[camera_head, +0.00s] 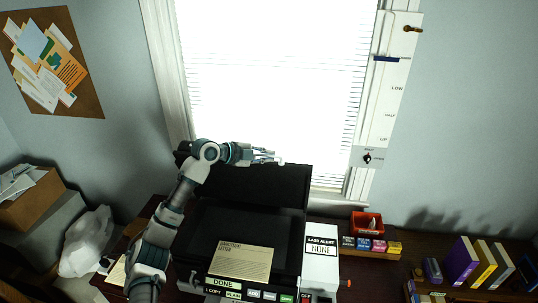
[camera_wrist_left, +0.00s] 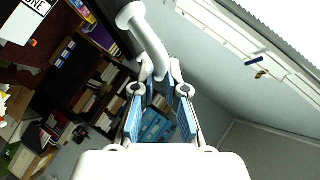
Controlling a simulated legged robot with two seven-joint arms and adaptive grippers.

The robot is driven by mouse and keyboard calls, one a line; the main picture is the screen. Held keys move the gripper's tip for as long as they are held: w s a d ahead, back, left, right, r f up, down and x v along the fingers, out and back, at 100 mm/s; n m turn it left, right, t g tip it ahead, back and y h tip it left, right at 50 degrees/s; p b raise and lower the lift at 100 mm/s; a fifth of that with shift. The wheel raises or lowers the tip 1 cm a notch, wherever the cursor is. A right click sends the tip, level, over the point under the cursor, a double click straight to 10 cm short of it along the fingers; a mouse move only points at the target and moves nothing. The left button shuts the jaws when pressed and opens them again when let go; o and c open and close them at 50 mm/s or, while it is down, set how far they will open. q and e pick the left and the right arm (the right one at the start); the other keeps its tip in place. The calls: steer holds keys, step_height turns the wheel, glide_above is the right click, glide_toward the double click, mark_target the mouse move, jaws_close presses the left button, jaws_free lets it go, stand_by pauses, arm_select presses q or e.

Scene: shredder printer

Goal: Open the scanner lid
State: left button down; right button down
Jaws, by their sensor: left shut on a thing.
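The scanner is a black machine with its lid (camera_head: 255,187) raised, standing steeply tilted at the back in the head view. Its dark bed (camera_head: 230,222) lies exposed in front, with a beige paper sheet (camera_head: 241,262) at the front edge. My left gripper (camera_head: 266,156) is at the lid's top edge. In the wrist view, the blue-padded fingers (camera_wrist_left: 159,82) close around the end of a white curved handle (camera_wrist_left: 148,38). The handle's join to the lid is hard to see. My right gripper is not in view.
A window with a blind stands behind the lid. A white panel (camera_head: 320,262) reading "NONE" is at the scanner's right. A red tray (camera_head: 367,224), small coloured boxes and books (camera_head: 462,260) stand further right. A plastic bag (camera_head: 86,242) and cardboard box (camera_head: 30,196) are left.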

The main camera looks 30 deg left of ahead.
arm_select(q)
steer(key=shift+w, duration=0.15)
steer(key=shift+a, duration=0.1)
steer(key=c, duration=1.3)
jaws_free()
steer(key=shift+f, duration=0.1)
steer(key=shift+o, duration=0.5)
steer(key=shift+w+a, duration=0.1)
steer(key=shift+a, duration=0.15)
steer(key=shift+s+a, duration=0.2)
steer(key=shift+s, duration=0.05)
steer(key=v, duration=1.1)
steer(key=shift+a, duration=0.3)
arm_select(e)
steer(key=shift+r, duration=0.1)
arm_select(q)
steer(key=shift+w+d, duration=0.1)
steer(key=shift+d, duration=0.1)
